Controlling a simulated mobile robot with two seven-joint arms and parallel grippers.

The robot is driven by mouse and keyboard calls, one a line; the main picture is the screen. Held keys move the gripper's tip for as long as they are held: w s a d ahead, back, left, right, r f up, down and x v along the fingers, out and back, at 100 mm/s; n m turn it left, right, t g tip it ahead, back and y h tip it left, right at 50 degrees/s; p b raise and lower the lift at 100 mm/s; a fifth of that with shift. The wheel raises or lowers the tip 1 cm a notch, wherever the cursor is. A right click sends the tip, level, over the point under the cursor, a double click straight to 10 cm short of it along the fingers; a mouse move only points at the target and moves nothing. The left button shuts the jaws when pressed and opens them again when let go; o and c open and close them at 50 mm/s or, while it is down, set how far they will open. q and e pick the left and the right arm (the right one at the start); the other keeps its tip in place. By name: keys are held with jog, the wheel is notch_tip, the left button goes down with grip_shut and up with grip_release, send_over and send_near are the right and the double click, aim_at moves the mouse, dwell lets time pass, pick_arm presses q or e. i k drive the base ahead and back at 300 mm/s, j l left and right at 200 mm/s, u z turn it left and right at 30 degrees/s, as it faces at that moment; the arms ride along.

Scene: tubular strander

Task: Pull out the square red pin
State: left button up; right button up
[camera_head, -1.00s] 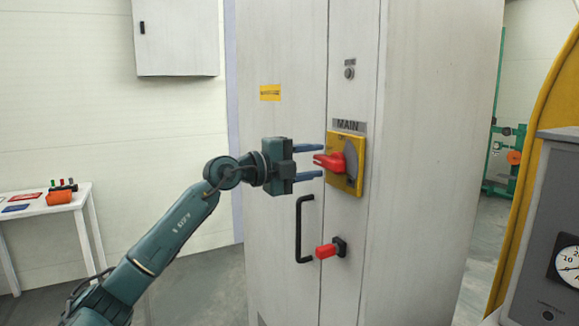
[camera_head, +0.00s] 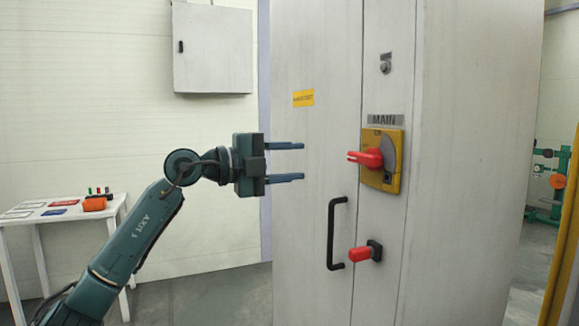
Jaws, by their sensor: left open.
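The square red pin (camera_head: 360,254) sticks out of a dark square mount (camera_head: 375,250) low on the cabinet front, right of the black door handle. My left gripper (camera_head: 303,162) is open and empty. Its two blue fingers point right, one above the other, higher than the pin and to its left. Nothing is between the fingers. My right gripper does not show.
A red rotary handle (camera_head: 368,158) on a yellow plate (camera_head: 393,170) marked MAIN sits above the pin. The black door handle (camera_head: 333,232) stands out left of the pin. A white table (camera_head: 60,214) with small items is at the left.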

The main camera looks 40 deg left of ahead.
aim_at(363, 252)
jog(key=k+j, duration=0.3)
jog(key=k, duration=0.15)
jog(key=k+j, duration=0.3)
jog(key=k, duration=0.2)
